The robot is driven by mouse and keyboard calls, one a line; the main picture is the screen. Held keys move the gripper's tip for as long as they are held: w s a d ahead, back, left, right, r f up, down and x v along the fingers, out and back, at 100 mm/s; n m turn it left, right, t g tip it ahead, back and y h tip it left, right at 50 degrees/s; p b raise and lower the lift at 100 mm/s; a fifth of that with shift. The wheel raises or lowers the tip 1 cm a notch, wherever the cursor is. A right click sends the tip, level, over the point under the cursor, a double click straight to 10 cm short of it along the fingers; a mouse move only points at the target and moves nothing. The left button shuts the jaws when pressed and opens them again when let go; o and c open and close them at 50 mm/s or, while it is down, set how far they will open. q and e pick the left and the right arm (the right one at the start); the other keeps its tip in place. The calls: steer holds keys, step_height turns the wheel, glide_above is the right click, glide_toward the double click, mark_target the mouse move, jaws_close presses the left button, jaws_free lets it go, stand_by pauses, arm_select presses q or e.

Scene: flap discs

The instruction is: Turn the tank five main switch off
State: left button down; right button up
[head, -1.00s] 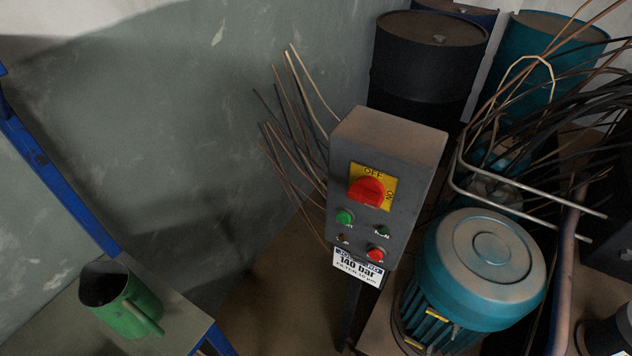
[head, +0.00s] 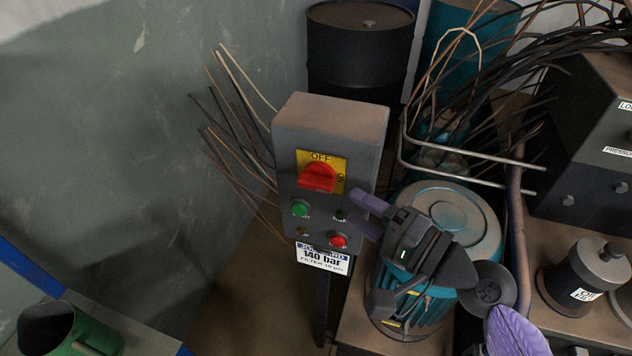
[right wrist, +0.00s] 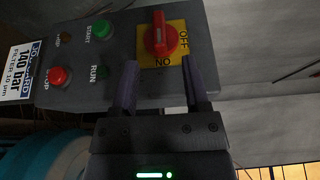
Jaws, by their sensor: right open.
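The main switch is a red rotary knob (head: 318,178) on a yellow plate (head: 335,163) marked OFF at the top and ON at the right. It sits on the front of a grey control box (head: 330,118). The knob's bar lies crosswise, toward ON. In the right wrist view the knob (right wrist: 160,38) stands beyond the fingertips, its bar toward ON. My right gripper (head: 355,209) is open and empty, just right of and below the knob, apart from it. In the wrist view its fingers (right wrist: 159,64) straddle the line toward the knob. My left gripper is out of view.
Green and red buttons (head: 338,240) and a 140 bar label (head: 322,257) are below the knob. A teal motor (head: 445,215) stands behind my right gripper. Loose wires (head: 235,120) stick out left of the box. A black drum (head: 360,60) is behind.

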mark_target(328, 192)
steer(key=x, duration=0.8)
steer(key=shift+w+a, duration=0.2)
steer(key=shift+w, duration=0.05)
jaws_close()
